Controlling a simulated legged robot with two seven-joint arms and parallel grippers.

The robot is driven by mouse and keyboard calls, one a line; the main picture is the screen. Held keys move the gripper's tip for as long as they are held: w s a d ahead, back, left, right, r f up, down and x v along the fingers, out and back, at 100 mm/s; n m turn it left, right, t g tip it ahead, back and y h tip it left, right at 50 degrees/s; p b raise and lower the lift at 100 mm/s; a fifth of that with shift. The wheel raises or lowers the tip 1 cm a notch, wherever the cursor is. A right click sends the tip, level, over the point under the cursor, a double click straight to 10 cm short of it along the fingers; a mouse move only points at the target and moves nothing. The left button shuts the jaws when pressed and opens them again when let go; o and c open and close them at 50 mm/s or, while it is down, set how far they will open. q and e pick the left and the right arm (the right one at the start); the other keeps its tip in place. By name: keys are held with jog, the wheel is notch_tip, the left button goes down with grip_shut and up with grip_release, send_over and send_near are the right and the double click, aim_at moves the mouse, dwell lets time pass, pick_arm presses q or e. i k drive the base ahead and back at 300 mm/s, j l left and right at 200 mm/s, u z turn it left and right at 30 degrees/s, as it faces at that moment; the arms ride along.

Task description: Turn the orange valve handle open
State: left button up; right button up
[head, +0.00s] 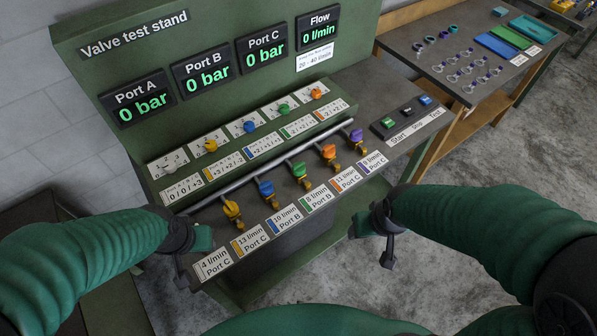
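The orange valve handle (328,151) sits on a brass valve on the grey pipe (270,165) of the test stand, between the green handle (299,169) and the purple handle (356,135). The label below it (345,179) reads 11 l/min, Port C. My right gripper (374,242) is open and empty at the stand's front edge, below and right of the orange handle, apart from it. My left gripper (193,257) looks open and empty at the stand's left front, far from the orange handle, partly covering the left end of the row.
Yellow (232,209) and blue (265,187) handles stand further left. Behind are coloured knobs, including an orange one (317,94). The displays read 0 bar at all ports and Flow 0 l/min (318,33). Start and stop buttons (404,111) lie right. A side table (430,55) holds small parts.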

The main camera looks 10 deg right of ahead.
aim_at(328, 150)
jog(key=i+l+u, duration=0.15)
jog(key=l+u, duration=0.15)
jog(key=u, duration=0.15)
jog(key=i+l+u, duration=0.15)
jog(key=l+u, duration=0.25)
jog(key=j, duration=0.1)
